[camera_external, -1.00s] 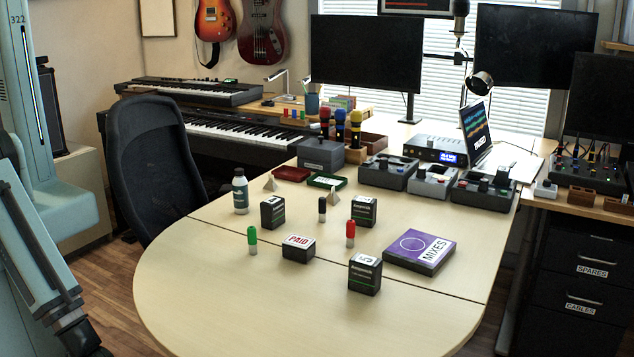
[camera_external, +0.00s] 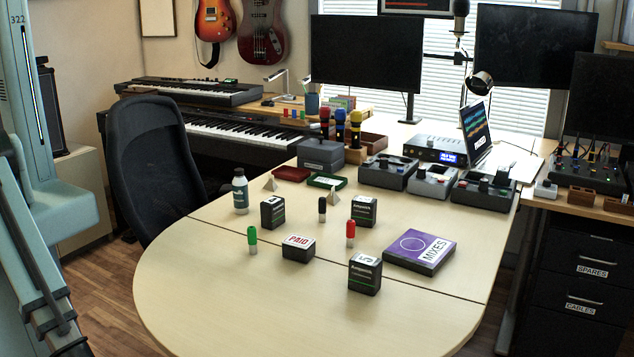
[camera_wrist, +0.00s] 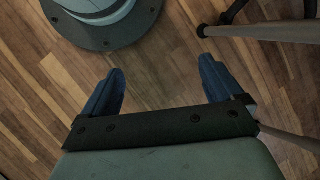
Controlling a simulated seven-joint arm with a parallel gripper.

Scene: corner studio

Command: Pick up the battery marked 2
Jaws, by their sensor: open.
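Three black battery blocks with white labels stand on the table in the external view. The near one (camera_external: 365,274) has a 5 on its top. The left one (camera_external: 272,213) and the back right one (camera_external: 364,211) carry marks too small to read surely, so I cannot tell which is marked 2. My gripper (camera_wrist: 160,66) shows in the wrist view with its two blue fingers wide apart and nothing between them. It is over the wooden floor, away from the batteries. No battery shows in the wrist view.
The table (camera_external: 215,290) has a clear front. Near the batteries are a PAID stamp block (camera_external: 298,249), green (camera_external: 252,240), black (camera_external: 322,209) and red (camera_external: 350,233) markers, a purple MIXES box (camera_external: 420,252) and a bottle (camera_external: 240,192). A chair (camera_external: 150,160) stands left.

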